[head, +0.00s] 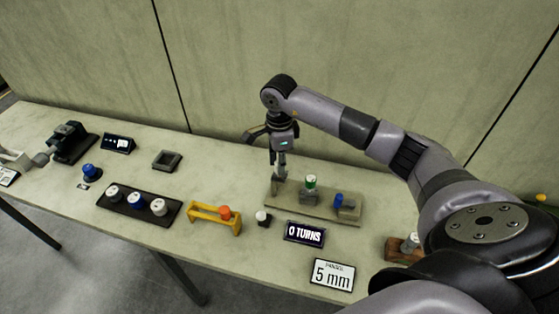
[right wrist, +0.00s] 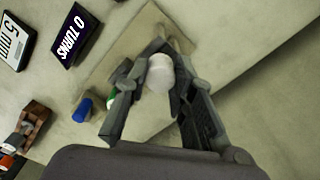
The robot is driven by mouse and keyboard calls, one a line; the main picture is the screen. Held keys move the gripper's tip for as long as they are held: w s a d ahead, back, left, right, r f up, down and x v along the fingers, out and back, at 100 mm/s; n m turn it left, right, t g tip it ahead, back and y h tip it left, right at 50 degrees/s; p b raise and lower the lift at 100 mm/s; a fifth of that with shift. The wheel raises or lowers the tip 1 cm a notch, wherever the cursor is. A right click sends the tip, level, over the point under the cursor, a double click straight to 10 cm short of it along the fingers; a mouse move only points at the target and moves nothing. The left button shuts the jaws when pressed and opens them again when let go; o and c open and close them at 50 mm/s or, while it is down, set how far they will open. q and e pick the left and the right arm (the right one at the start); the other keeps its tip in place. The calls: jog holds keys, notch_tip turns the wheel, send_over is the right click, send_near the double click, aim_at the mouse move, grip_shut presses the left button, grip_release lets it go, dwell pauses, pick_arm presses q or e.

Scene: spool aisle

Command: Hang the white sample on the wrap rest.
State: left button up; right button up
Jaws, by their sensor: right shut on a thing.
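My right gripper (head: 279,179) hangs over the left end of a beige board (head: 312,208). In the right wrist view its fingers (right wrist: 163,82) are shut on a white rounded piece (right wrist: 159,72), which appears to be the white sample. A small grey fitting (right wrist: 178,38) shows beyond the fingers on the board; I cannot tell whether it is the wrap rest or whether the white piece touches it. The board also bears a green-and-white spool (head: 310,182) and a blue piece (head: 338,200).
A "0 TURNS" display (head: 304,233) and a "5 mm" sign (head: 332,274) stand in front. To the left are a yellow stand (head: 205,213) with an orange piece, a white-topped piece (head: 262,217), and a black tray (head: 124,205) of spools. A brown holder (head: 393,248) is at right.

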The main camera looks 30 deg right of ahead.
jog(key=shift+f+b, duration=0.65)
jog(key=shift+f, duration=0.25)
jog(key=o, duration=1.1)
jog(key=shift+r, duration=0.1)
notch_tip(320, 180, up, 12)
